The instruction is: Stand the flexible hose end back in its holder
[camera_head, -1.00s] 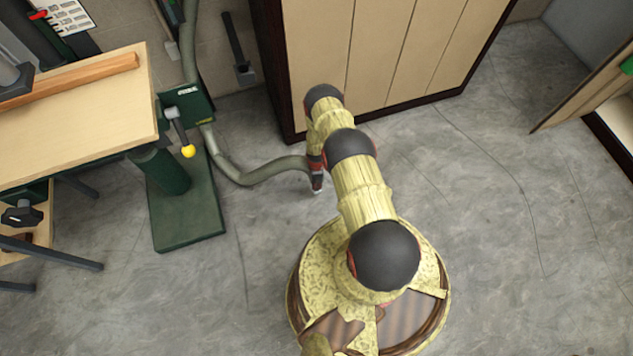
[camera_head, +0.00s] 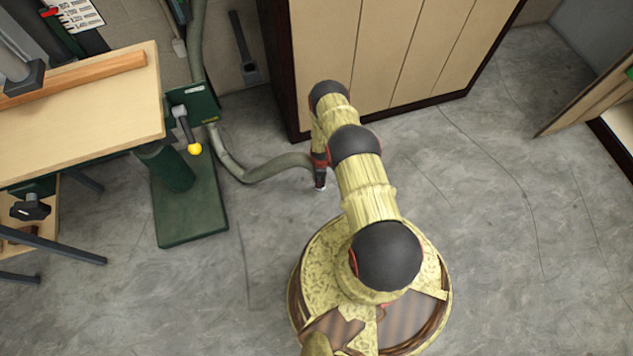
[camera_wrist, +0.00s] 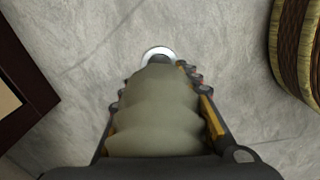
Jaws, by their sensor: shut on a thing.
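The flexible hose (camera_head: 268,166) is a grey-green ribbed tube. In the head view it comes down beside the green machine and bends along the floor to my gripper (camera_head: 320,183). In the wrist view my gripper (camera_wrist: 162,95) is shut around the hose (camera_wrist: 152,110), with a finger on each side. A pale round ring (camera_wrist: 159,53) shows at the hose's far end, above the grey floor. I cannot make out the holder for certain. A dark bracket with a long upright bar (camera_head: 244,52) is on the wall behind.
A tan cabinet (camera_head: 390,50) with a dark frame stands close beyond my gripper. The green machine base (camera_head: 190,212) and the wooden worktable (camera_head: 75,110) are at the left. A yellow-knobbed lever (camera_head: 194,148) sticks out there. The floor (camera_head: 480,200) at right is clear.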

